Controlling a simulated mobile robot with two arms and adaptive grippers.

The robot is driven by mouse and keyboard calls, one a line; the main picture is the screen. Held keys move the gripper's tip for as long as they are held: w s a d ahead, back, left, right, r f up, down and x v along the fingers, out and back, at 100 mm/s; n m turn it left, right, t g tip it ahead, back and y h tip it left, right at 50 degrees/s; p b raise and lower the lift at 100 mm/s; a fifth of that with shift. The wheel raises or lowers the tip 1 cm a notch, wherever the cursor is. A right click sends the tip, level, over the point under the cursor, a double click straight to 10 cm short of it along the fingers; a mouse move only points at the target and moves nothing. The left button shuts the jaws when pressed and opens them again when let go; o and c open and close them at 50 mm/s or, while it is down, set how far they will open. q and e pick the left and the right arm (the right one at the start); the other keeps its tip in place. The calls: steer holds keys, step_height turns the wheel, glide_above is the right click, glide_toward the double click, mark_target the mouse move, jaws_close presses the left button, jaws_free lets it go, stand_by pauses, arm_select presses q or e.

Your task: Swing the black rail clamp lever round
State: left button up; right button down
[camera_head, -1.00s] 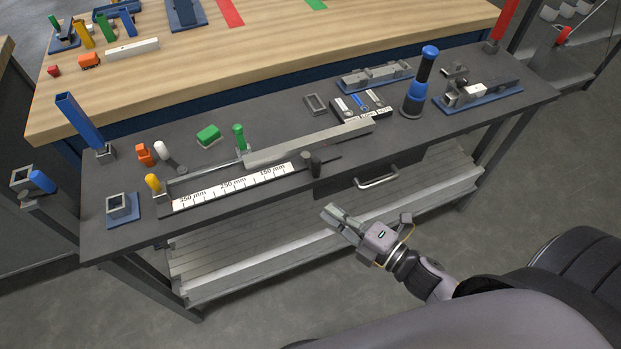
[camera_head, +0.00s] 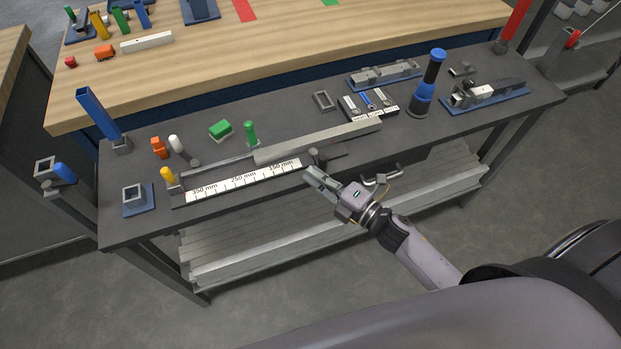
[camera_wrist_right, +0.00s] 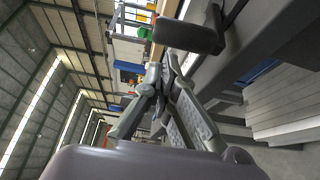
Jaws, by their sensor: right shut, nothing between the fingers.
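The black rail clamp lever (camera_head: 314,156) sits at the right end of the measuring rail with the white scale (camera_head: 245,180), at the front of the dark bench. Its lower part is partly hidden by my right gripper (camera_head: 312,174). The gripper is shut and empty, with its fingertips just in front of and below the lever. In the right wrist view a dark rounded handle (camera_wrist_right: 190,37) stands just beyond the fingertips (camera_wrist_right: 167,62). I cannot tell whether they touch. My left gripper is not in view.
A grey bar (camera_head: 318,142) lies behind the rail. A green peg (camera_head: 250,134) and a yellow peg (camera_head: 168,176) stand at the rail. A blue-and-black tool (camera_head: 428,84) stands to the right. A drawer handle (camera_head: 382,174) sticks out below the bench's front edge, close to my right arm.

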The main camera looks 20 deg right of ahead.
steer(key=shift+w+d, duration=0.1)
steer(key=shift+d, duration=0.1)
steer(key=shift+d, duration=0.1)
steer(key=shift+d+n+g+y+b, duration=0.2)
steer(key=shift+n+g+y+b, duration=0.1)
steer(key=shift+n+y, duration=0.15)
